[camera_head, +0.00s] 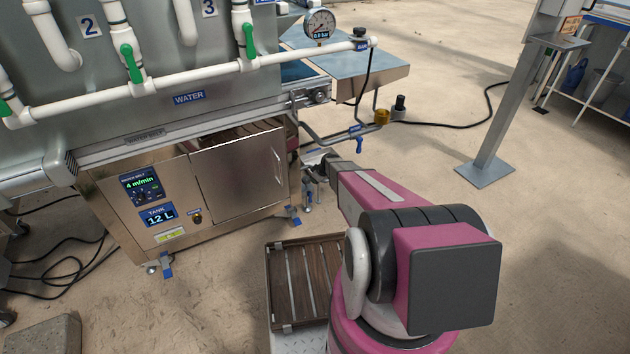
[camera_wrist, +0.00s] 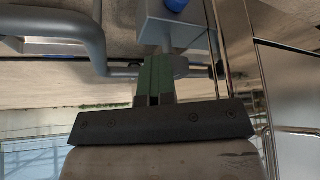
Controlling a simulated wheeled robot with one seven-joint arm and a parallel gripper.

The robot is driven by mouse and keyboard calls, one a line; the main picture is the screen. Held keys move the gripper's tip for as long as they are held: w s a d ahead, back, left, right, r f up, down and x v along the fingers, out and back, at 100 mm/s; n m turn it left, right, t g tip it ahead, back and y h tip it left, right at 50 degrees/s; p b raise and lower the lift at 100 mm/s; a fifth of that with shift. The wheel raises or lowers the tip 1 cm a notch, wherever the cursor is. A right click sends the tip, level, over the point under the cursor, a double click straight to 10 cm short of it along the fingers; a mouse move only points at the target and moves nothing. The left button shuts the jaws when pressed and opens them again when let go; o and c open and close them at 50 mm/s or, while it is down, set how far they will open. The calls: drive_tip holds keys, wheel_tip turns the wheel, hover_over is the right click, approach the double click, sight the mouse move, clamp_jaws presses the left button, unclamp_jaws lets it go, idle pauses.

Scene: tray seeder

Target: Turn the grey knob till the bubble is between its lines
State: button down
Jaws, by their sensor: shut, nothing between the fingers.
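My gripper (camera_head: 309,160) is low beside the right end of the steel cabinet, partly hidden by my own wrist. In the wrist view, its green fingers (camera_wrist: 153,78) are together with nothing between them. A grey block (camera_wrist: 165,26) with a blue part on it is just beyond the fingertips, with a round grey piece under it. I cannot tell whether this is the grey knob, or whether the fingers touch it. A small yellow-green strip (camera_head: 171,235) is on the cabinet front. It is too small to show a bubble or lines.
The cabinet door (camera_head: 238,172) is close to my gripper; it also shows at the right of the wrist view (camera_wrist: 292,95). Grey pipes (camera_wrist: 60,28) run near the fingers. A blue valve handle (camera_head: 360,145) is to the right. A slatted crate (camera_head: 304,280) is in front.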

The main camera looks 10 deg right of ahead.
drive_tip(key=shift+s+a+f, duration=0.25)
drive_tip(key=shift+s+a, duration=0.2)
drive_tip(key=shift+s, duration=0.05)
drive_tip(key=shift+a, duration=0.2)
drive_tip(key=shift+s+d, duration=0.1)
drive_tip(key=shift+s, duration=0.15)
wheel_tip(320, 180, up, 6)
drive_tip(key=shift+d+r, duration=0.15)
drive_tip(key=shift+d, duration=0.15)
idle(0.6)
drive_tip(key=shift+s, duration=0.1)
